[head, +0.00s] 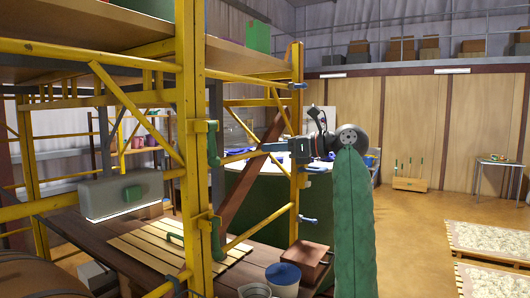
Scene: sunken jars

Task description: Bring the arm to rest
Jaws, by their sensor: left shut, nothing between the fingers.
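My left arm, in a green sleeve, rises at the centre right of the head view. Its left gripper (272,147) points left at the end of the dark wrist, beside the yellow scaffold frame. The fingers look small and shut, with nothing visible between them. I cannot tell whether the gripper touches the frame or only overlaps it in the picture. My right gripper is not in view.
Yellow scaffolding (193,150) stands close on the left, with a wooden deck (70,224). Below my left gripper are a blue-topped pot (283,279) and a reddish-brown box (304,253). A large green tank (262,205) stands behind. Open floor and pallets (490,282) lie right.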

